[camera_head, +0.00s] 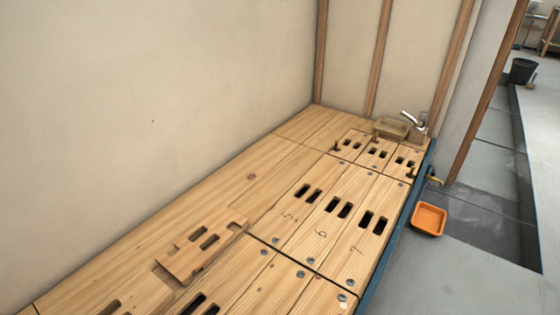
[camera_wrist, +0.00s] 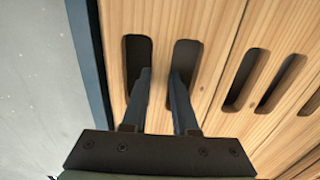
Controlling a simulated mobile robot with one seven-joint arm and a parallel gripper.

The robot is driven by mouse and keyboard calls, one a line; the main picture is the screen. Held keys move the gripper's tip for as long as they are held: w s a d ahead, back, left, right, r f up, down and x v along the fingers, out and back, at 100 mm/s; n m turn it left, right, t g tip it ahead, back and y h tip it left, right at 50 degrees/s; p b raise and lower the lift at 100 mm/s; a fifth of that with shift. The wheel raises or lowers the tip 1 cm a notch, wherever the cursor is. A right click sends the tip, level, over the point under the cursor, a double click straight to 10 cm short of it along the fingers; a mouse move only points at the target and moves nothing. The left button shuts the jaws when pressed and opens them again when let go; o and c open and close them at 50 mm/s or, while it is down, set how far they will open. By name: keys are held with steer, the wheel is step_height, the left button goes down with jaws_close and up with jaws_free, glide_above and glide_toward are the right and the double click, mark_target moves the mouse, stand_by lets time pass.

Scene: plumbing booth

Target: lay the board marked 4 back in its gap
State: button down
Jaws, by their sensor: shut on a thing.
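In the wrist view my gripper (camera_wrist: 160,72) has one finger in each of the two slots of a light wooden board (camera_wrist: 145,15). It is shut on the strip of wood between the slots. This board lies beside a dark blue edge. No number shows on it, so I cannot tell if it is the board marked 4. My gripper is not in the head view. There, a loose slotted board (camera_head: 186,260) with notched ends lies on top of the deck, its number unreadable. No mark 4 and no clearly empty gap are visible.
Boards marked 5 (camera_head: 293,222), 6 (camera_head: 325,238) and 7 (camera_head: 354,252) lie flat in the deck. A basin (camera_head: 391,127) and tap (camera_head: 412,119) stand at the far end. An orange tray (camera_head: 429,219) is on the floor right of the blue edge (camera_head: 394,247). A wall bounds the left.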

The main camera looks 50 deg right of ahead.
steer(key=shift+f, duration=0.15)
stand_by(0.5)
steer(key=c, duration=0.6)
jaws_free()
steer(key=shift+f, duration=0.1)
step_height(320, 180, up, 13)
steer(key=p, duration=0.8)
steer(key=shift+p, duration=0.3)
